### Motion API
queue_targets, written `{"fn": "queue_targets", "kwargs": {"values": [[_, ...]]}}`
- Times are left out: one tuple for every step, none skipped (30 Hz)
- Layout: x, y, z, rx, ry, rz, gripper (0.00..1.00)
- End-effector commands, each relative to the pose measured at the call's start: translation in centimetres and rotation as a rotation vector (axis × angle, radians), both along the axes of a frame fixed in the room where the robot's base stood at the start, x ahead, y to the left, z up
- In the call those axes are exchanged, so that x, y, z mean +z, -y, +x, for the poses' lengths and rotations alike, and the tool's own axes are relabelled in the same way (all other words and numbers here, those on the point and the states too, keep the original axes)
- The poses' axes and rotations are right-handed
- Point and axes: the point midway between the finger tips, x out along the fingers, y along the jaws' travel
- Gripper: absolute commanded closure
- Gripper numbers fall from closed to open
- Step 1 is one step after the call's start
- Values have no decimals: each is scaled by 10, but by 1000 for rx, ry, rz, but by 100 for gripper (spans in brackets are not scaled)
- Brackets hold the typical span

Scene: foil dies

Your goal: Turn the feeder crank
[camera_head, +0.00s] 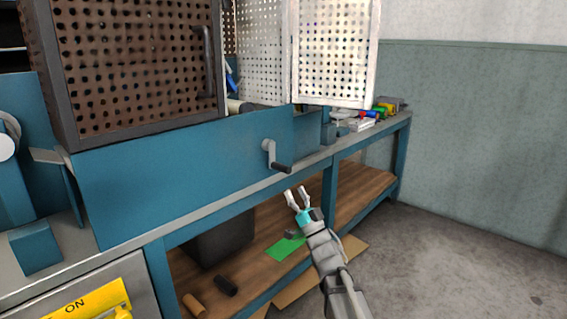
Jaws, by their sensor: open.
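The feeder crank (269,152) is a grey metal arm on the front face of the blue machine housing (170,176). Its dark handle (283,168) sticks out at the lower end, to the lower right of the pivot. My gripper (297,194) is open and empty. In the picture it is just below and slightly right of the crank handle, with a visible gap. Its two light fingers point up toward the bench edge, and its turquoise band shows behind them.
A brown perforated guard (130,75) stands above the housing at left. White perforated panels (335,50) stand open behind. Small coloured items lie on the bench's right end. A wooden lower shelf (352,195) holds a dark bin (222,240) and a green sheet (285,248). The floor at right is clear.

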Motion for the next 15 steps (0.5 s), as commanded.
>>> {"fn": "queue_targets", "kwargs": {"values": [[8,-3,5,1,0,1,32],[11,-5,7,1,0,1,32],[14,-7,9,1,0,1,32],[16,-8,11,1,0,1,32],[18,-10,13,1,0,1,32],[21,-12,15,1,0,1,32],[24,-13,17,1,0,1,32],[26,-15,19,1,0,1,32],[29,-17,21,0,0,0,32],[32,-19,23,0,0,0,32],[34,-20,25,1,1,0,32],[37,-23,27,1,1,0,32],[39,-24,29,1,1,0,32],[41,-26,31,1,1,0,32],[44,-28,33,1,1,0,32]]}}
